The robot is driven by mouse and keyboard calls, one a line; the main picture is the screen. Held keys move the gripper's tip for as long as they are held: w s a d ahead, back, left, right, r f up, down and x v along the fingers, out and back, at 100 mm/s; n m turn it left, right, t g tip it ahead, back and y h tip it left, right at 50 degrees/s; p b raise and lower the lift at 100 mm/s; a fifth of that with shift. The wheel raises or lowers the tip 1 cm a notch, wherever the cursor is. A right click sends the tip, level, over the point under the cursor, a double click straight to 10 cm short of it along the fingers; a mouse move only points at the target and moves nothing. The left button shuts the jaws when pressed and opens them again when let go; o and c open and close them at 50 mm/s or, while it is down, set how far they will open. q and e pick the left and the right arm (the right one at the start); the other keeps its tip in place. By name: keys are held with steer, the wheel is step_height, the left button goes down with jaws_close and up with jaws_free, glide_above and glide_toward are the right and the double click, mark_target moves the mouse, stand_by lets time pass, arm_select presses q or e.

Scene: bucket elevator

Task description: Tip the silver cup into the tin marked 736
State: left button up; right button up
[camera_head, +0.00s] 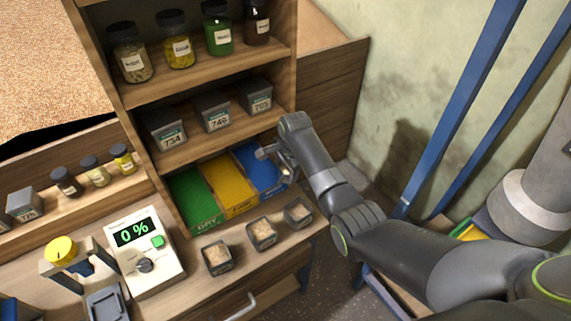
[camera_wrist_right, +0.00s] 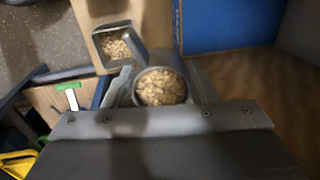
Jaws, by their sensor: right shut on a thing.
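My right gripper (camera_head: 279,161) is shut on the silver cup (camera_wrist_right: 162,72), in front of the colored bins under the shelf. In the right wrist view the cup is full of pale flakes and looks about upright. Its handle side is between the jaws. In the head view the cup is mostly hidden by my gripper. I cannot read 736 on any tin. Shelf tins read about 734 (camera_head: 168,132), 740 (camera_head: 214,111) and 705 (camera_head: 257,95). A tin at the far left (camera_head: 23,204) has a label too small to read. My left gripper is out of view.
Three open tins with pale contents stand along the bench front: left (camera_head: 217,257), middle (camera_head: 262,234), right (camera_head: 298,213). Green, yellow and blue bins (camera_head: 232,182) lie behind. A 0 % display box (camera_head: 145,250) stands left. Jars line the top shelf.

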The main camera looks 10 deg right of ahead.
steer(key=shift+s+d+f, duration=0.1)
steer(key=shift+s+f, duration=0.1)
steer(key=shift+f, duration=0.3)
steer(key=shift+s+f, duration=0.2)
steer(key=shift+s, duration=0.05)
steer(key=shift+s+d+f+t, duration=0.2)
steer(key=shift+s+f+t, duration=0.25)
steer(key=shift+f, duration=0.15)
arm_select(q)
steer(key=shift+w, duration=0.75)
arm_select(e)
steer(key=shift+s, duration=0.25)
steer(key=shift+d, duration=0.1)
